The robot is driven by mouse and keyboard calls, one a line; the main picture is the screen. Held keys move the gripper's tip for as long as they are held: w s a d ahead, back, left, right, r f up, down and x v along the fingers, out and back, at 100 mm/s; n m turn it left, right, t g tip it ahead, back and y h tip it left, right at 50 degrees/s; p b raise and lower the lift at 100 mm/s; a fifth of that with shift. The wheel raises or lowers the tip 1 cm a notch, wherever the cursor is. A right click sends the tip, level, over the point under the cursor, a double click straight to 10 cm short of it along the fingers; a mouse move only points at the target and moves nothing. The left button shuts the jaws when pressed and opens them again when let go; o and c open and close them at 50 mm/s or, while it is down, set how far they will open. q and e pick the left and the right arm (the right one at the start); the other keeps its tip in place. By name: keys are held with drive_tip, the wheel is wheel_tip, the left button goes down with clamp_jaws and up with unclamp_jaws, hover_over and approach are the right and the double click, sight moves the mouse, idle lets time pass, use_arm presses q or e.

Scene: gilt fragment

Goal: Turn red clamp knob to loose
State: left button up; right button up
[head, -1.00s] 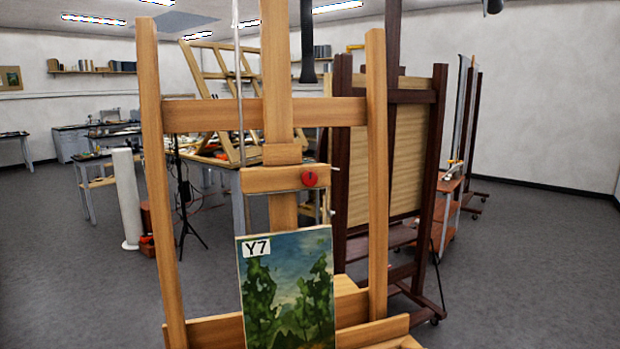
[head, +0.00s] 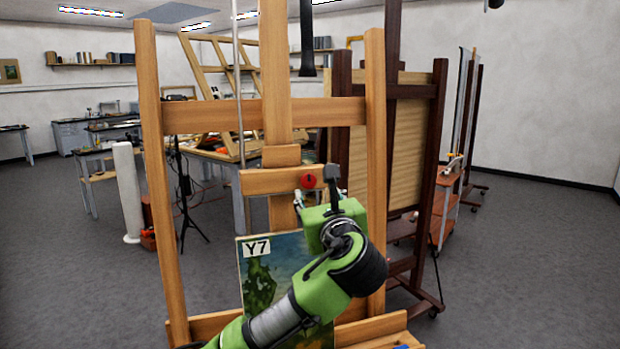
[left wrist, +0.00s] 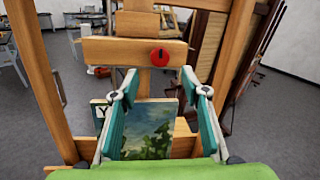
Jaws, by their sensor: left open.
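The red clamp knob (head: 308,181) is round and sits at the right end of the wooden clamp bar (head: 262,181) on the easel. It also shows in the left wrist view (left wrist: 159,57), with a dark mark on its face. My left gripper (head: 318,192) is in front of the easel, just below and right of the knob in the head view. In the left wrist view its two teal fingers (left wrist: 160,90) are open, with nothing held between them. The knob appears beyond the fingertips, apart from them. My right gripper is not in view.
A landscape painting labelled Y7 (head: 262,285) stands on the easel below the bar, partly hidden by my left arm. Easel posts (head: 377,150) rise on both sides. A dark easel (head: 432,180) stands behind at the right. Open floor (head: 530,270) lies at far right.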

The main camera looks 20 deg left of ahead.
sight(309, 181)
use_arm(q)
drive_tip(key=p+x, duration=0.2)
drive_tip(key=x, duration=0.5)
drive_tip(key=shift+w+a, duration=0.2)
drive_tip(key=shift+w, duration=0.1)
drive_tip(key=shift+w+a+p, duration=0.2)
drive_tip(key=shift+w+p, duration=0.15)
drive_tip(key=shift+w, duration=0.05)
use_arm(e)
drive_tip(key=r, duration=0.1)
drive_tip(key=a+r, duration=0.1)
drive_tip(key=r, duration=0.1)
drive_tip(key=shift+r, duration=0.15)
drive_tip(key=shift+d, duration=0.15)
use_arm(q)
drive_tip(key=c, duration=1.1)
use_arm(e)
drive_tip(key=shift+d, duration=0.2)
